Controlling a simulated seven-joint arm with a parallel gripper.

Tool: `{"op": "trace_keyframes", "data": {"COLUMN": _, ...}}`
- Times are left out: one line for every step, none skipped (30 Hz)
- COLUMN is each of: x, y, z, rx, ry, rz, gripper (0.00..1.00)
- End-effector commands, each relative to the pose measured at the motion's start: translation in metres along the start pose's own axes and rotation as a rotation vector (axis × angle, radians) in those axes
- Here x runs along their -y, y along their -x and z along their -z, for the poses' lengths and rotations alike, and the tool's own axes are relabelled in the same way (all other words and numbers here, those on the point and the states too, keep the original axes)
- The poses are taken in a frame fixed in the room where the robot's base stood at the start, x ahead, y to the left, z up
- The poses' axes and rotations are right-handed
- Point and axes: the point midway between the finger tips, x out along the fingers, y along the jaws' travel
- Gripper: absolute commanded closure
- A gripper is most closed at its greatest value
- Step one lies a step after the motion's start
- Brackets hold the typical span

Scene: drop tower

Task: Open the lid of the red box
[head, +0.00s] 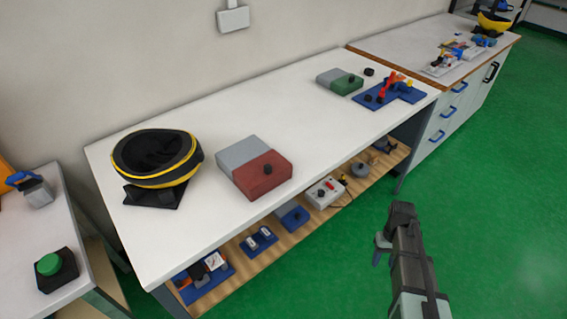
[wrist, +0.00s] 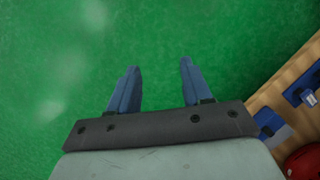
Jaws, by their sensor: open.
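The red box (head: 258,182) sits on the white table, left of its middle, joined to or touching a grey block (head: 241,153) behind it. The top looks flat and closed; any lid seam is too small to tell. My gripper (head: 382,247) hangs over the green floor in front of the table, to the right of the red box and well apart from it. In the wrist view my gripper (wrist: 158,66) is open and empty, with bare floor between its fingers.
On the white table (head: 200,130) stand a black-yellow bowl-like object (head: 155,158), a green box (head: 347,84) and a blue base with an orange part (head: 390,94). A lower shelf holds several devices. A green button (head: 49,264) is at left. The floor is clear.

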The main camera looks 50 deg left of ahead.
Motion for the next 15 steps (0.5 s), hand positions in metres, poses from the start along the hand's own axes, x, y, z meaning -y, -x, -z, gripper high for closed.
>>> {"op": "trace_keyframes", "data": {"x": 0.014, "y": 0.019, "z": 0.016, "rx": -0.014, "ry": 0.033, "rz": -0.010, "gripper": 0.51}}
{"op": "trace_keyframes", "data": {"x": 0.022, "y": 0.029, "z": 0.022, "rx": -0.021, "ry": 0.053, "rz": -0.016, "gripper": 0.51}}
{"op": "trace_keyframes", "data": {"x": 0.033, "y": 0.043, "z": 0.030, "rx": -0.029, "ry": 0.078, "rz": -0.023, "gripper": 0.51}}
{"op": "trace_keyframes", "data": {"x": 0.042, "y": 0.053, "z": 0.036, "rx": -0.035, "ry": 0.098, "rz": -0.028, "gripper": 0.51}}
{"op": "trace_keyframes", "data": {"x": 0.050, "y": 0.064, "z": 0.041, "rx": -0.042, "ry": 0.116, "rz": -0.033, "gripper": 0.51}}
{"op": "trace_keyframes", "data": {"x": 0.062, "y": 0.078, "z": 0.048, "rx": -0.050, "ry": 0.141, "rz": -0.039, "gripper": 0.51}}
{"op": "trace_keyframes", "data": {"x": 0.072, "y": 0.088, "z": 0.053, "rx": -0.056, "ry": 0.160, "rz": -0.044, "gripper": 0.51}}
{"op": "trace_keyframes", "data": {"x": 0.081, "y": 0.099, "z": 0.057, "rx": -0.062, "ry": 0.179, "rz": -0.049, "gripper": 0.51}}
{"op": "trace_keyframes", "data": {"x": 0.094, "y": 0.114, "z": 0.063, "rx": -0.071, "ry": 0.206, "rz": -0.055, "gripper": 0.51}}
{"op": "trace_keyframes", "data": {"x": 0.104, "y": 0.124, "z": 0.067, "rx": -0.077, "ry": 0.225, "rz": -0.060, "gripper": 0.51}}
{"op": "trace_keyframes", "data": {"x": 0.115, "y": 0.135, "z": 0.070, "rx": -0.083, "ry": 0.244, "rz": -0.065, "gripper": 0.51}}
{"op": "trace_keyframes", "data": {"x": 0.129, "y": 0.149, "z": 0.074, "rx": -0.091, "ry": 0.269, "rz": -0.070, "gripper": 0.51}}
{"op": "trace_keyframes", "data": {"x": 0.139, "y": 0.161, "z": 0.077, "rx": -0.099, "ry": 0.288, "rz": -0.075, "gripper": 0.51}}
{"op": "trace_keyframes", "data": {"x": 0.150, "y": 0.171, "z": 0.080, "rx": -0.104, "ry": 0.307, "rz": -0.079, "gripper": 0.51}}
{"op": "trace_keyframes", "data": {"x": 0.165, "y": 0.186, "z": 0.082, "rx": -0.112, "ry": 0.334, "rz": -0.085, "gripper": 0.51}}
